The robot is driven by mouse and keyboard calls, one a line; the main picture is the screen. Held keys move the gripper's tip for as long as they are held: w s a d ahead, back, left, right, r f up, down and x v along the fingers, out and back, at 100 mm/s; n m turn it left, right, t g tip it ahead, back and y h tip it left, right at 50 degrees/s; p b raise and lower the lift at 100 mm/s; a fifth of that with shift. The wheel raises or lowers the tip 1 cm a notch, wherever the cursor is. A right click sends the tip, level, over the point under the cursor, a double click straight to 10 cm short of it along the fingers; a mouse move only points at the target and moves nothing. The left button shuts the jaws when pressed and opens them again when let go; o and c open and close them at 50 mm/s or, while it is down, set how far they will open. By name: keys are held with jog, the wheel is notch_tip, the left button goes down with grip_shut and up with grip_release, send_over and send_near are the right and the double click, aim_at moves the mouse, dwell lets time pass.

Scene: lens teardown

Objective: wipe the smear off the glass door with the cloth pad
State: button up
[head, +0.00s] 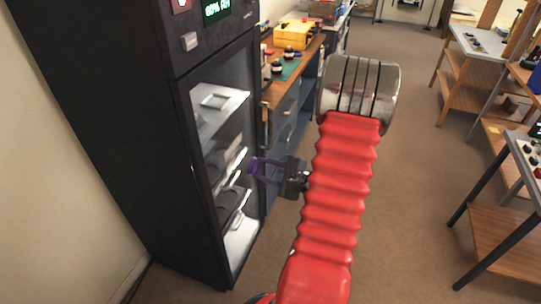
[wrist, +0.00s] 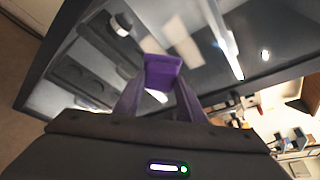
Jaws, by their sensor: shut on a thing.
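The dark cabinet's glass door (head: 211,125) stands at the left in the head view and fills much of the wrist view (wrist: 100,72). My gripper (head: 256,167) is in front of the door's right part, its purple fingers pointing left at the glass. In the wrist view the fingers (wrist: 160,88) are shut on a purple block, the cloth pad (wrist: 163,70). I cannot tell whether the pad touches the glass. A pale, hazy beige patch (wrist: 187,44) just beyond the pad looks like the smear; reflections make its edges unclear.
Shelves with trays and round items show behind the glass. The door's upright handle (head: 265,125) is on its right edge. A wooden workbench (head: 284,90) with a yellow case (head: 293,35) stands behind. Open brown floor (head: 400,150) lies to the right, with tables beyond.

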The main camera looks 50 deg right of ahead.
jog(key=a, duration=0.1)
jog(key=s+a, duration=0.1)
jog(key=a+f, duration=0.1)
jog(key=shift+s+a, duration=0.2)
jog(key=shift+a, duration=0.05)
jog(key=shift+w, duration=0.1)
jog(key=shift+w+a, duration=0.3)
jog(key=shift+w, duration=0.6)
jog(key=shift+w+a, duration=0.35)
jog(key=shift+w, duration=0.55)
jog(key=shift+w+a, duration=0.3)
jog(key=shift+w, duration=0.6)
jog(key=shift+w+a, duration=0.2)
jog(key=shift+w, duration=0.3)
jog(key=shift+w+a, duration=0.15)
jog(key=shift+w, duration=0.3)
jog(key=shift+w+d, duration=0.25)
jog(key=shift+d, duration=0.6)
jog(key=shift+w+d, duration=0.25)
jog(key=shift+d, duration=0.55)
jog(key=shift+d, duration=0.1)
